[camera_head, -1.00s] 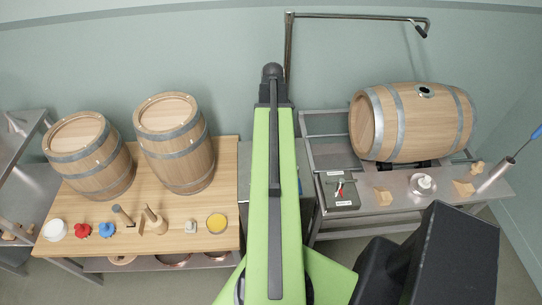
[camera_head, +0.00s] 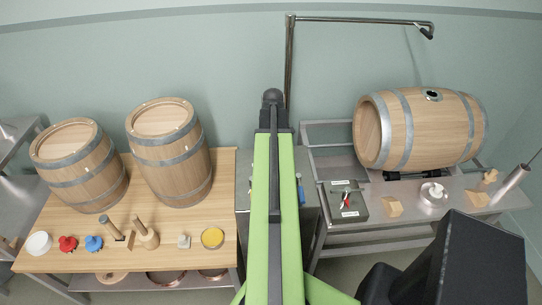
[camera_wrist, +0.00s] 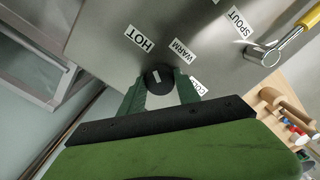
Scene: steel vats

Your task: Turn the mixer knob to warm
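The mixer knob (camera_wrist: 158,79) is round and black with a white mark, on a steel panel (camera_wrist: 100,40) in the wrist view. The mark lies roughly toward the gap between the HOT label (camera_wrist: 139,38) and the WARM label (camera_wrist: 183,50). A third label (camera_wrist: 198,86), partly covered, reads CO. My gripper (camera_wrist: 160,88) has a green finger on each side of the knob, close to its edges. I cannot tell whether both fingers press on it. In the head view my arm hides the knob.
A yellow-handled spout lever (camera_wrist: 291,40) sits right of the knob by the SPOUT label (camera_wrist: 241,22). In the head view, a wooden table (camera_head: 70,235) with barrels and small items stands left, and a steel bench (camera_head: 400,215) with a lying barrel (camera_head: 430,125) stands right.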

